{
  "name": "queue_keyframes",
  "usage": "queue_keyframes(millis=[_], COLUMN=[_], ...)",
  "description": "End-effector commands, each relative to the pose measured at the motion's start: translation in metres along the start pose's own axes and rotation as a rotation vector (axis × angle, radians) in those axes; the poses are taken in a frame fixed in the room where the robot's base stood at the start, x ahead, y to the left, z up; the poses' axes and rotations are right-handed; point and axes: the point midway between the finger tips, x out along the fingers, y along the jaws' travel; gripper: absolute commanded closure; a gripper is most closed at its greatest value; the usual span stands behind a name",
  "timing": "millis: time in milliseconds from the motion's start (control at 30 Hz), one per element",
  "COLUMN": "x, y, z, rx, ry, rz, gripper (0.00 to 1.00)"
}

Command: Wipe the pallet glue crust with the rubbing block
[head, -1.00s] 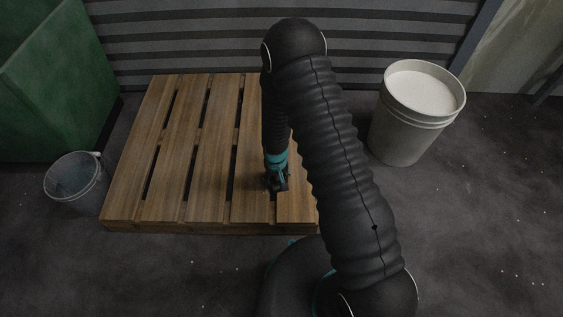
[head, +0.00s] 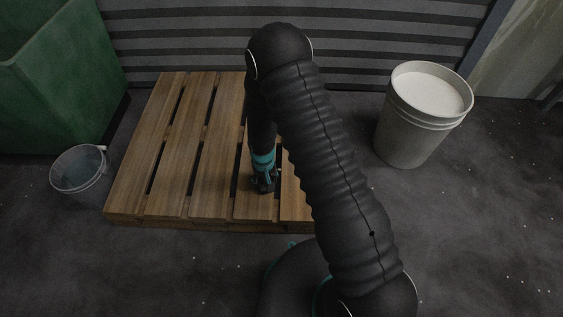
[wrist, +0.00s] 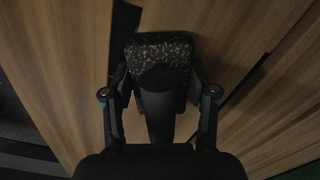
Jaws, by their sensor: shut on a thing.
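The wooden pallet (head: 176,200) lies on the floor in the middle of the head view, and its slats (wrist: 65,60) fill most of the wrist view. My gripper (head: 264,186) is low over the pallet's front right part. In the wrist view my gripper (wrist: 158,98) is shut on the rubbing block (wrist: 160,46), a dark speckled block held between the two fingers. The block is over or against the slats; I cannot tell whether it touches. I cannot make out the glue crust; the block, gripper and arm hide part of the pallet.
A white pail with pale contents (head: 410,130) stands right of the pallet. A small grey bucket (head: 82,175) stands at its left. A green bin (head: 65,90) is at the back left, and a slatted shutter (head: 190,40) closes the back. The floor in front is clear.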

Motion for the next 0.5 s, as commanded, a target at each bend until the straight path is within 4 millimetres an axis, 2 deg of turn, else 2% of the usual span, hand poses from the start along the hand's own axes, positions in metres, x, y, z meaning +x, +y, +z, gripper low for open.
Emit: queue_keyframes(millis=[100,167,200,500], x=[0.001,-0.009,-0.021,-0.047], y=[-0.007,-0.005,-0.005,-0.003], z=[-0.004,-0.003,-0.004,-0.003], rx=[0.006,0.008,0.008,0.011], ry=[0.001,0.000,0.004,0.000], rz=[0.000,0.000,-0.001,0.000], gripper=[0.70,0.70,0.70,0.70])
